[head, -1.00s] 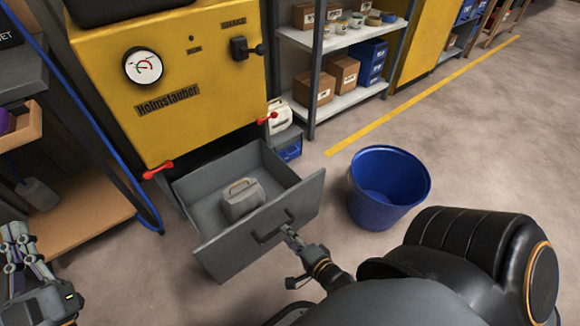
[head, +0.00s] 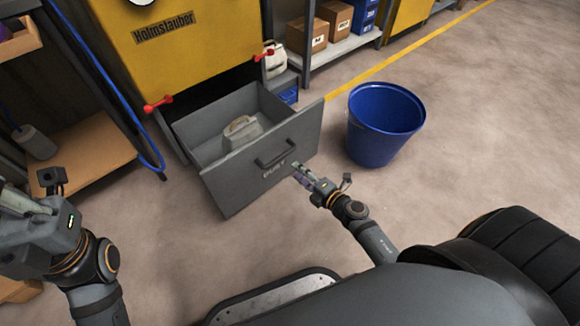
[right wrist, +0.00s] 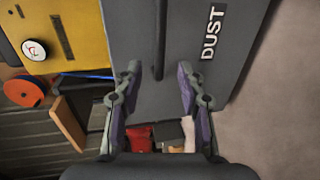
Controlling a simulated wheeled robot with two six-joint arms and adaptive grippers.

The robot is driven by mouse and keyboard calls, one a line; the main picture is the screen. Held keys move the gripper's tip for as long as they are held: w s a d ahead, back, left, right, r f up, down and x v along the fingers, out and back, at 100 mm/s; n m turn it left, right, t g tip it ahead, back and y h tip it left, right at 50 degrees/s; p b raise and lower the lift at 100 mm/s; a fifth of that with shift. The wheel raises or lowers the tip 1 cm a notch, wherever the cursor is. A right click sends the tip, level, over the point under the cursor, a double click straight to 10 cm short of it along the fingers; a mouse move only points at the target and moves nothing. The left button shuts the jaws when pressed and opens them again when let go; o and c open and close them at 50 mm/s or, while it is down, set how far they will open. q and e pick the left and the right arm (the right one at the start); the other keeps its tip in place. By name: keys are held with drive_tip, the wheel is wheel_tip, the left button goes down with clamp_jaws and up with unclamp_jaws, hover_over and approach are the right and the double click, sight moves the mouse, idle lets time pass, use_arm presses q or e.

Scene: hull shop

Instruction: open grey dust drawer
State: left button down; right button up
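The grey dust drawer (head: 240,165) is pulled out from under the yellow machine (head: 175,45). A light grey object with a handle (head: 242,132) sits inside it. The drawer front has a dark bar handle (head: 277,155), also seen in the right wrist view (right wrist: 160,45), and the word DUST. My right gripper (head: 300,172) is just off the drawer front, below and right of the handle.
A blue bucket (head: 385,122) stands on the floor right of the drawer. Red-knobbed latches (head: 158,104) show on the machine's lower edge. A wooden shelf (head: 95,160) is at left, and a rack with boxes (head: 330,65) behind. Floor right of the bucket is clear.

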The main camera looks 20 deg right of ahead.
sight(281, 159)
drive_tip(key=b+x, duration=0.2)
drive_tip(key=x, duration=0.8)
drive_tip(key=shift+w, duration=0.3)
drive_tip(key=shift+a, duration=0.1)
clamp_jaws()
